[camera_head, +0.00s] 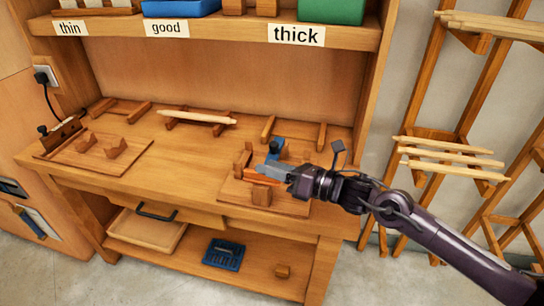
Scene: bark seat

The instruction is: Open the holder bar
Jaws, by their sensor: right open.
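I cannot tell for sure which piece is the holder bar. My right gripper (262,174) comes in from the right and is over this fixture, with its fingers open close to the wooden pieces. Its fingers and arm hide part of the fixture, and contact cannot be made out. My left gripper is out of view.
A second board (95,152) with two blocks is at the bench's left. A pale stick (198,117) lies on a support at the back. A labelled shelf (225,38) overhangs the bench. A rack with sticks (450,155) stands right.

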